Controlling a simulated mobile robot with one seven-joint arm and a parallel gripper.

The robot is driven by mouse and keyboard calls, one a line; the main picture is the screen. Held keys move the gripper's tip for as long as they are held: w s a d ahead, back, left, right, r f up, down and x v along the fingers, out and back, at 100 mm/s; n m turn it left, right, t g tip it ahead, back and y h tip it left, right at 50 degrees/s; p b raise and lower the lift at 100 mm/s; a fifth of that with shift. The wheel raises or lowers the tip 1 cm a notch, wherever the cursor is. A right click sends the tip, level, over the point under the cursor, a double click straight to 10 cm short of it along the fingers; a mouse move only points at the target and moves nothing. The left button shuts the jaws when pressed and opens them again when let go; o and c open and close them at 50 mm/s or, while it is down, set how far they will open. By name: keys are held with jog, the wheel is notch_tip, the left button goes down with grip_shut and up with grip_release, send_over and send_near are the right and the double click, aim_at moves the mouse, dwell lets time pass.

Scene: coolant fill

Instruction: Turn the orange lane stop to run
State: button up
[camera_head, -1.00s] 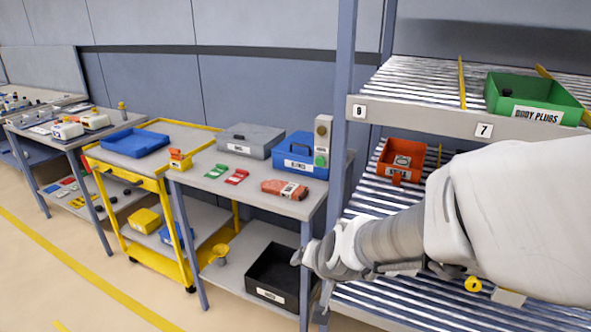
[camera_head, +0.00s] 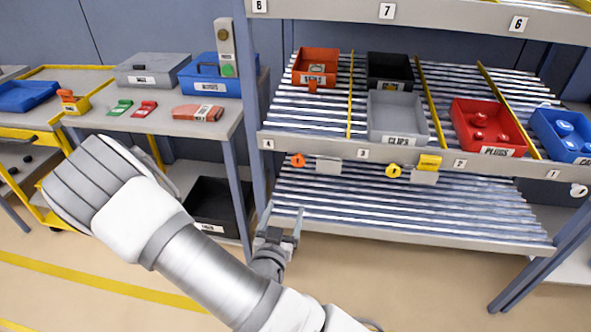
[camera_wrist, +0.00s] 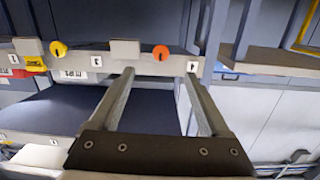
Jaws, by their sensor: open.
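The orange lane stop (camera_head: 298,160) is a small round knob on the front rail of the middle shelf, between labels 4 and 3. A pale plate (camera_head: 328,168) is to its right. In the wrist view the orange lane stop (camera_wrist: 161,53) shows a small dark mark, too small to read its setting. My gripper (camera_head: 283,213) is open and empty, below and slightly left of the knob in the head view. In the wrist view its fingers (camera_wrist: 160,75) point toward the rail, with the knob in line with the gap between them and apart from both.
A yellow lane stop (camera_head: 393,171) with a yellow tag (camera_head: 428,163) is further right on the rail. An orange-red bin (camera_head: 316,68) and grey clips bin (camera_head: 397,118) sit on the rollers above. A blue rack post (camera_head: 250,120) stands left of the knob. The lower rollers look empty.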

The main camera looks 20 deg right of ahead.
jog(key=t, duration=0.1)
send_near(298, 163)
jog(key=shift+n, duration=0.4)
jog(key=x, duration=0.8)
jog(key=shift+w, duration=0.15)
grip_shut()
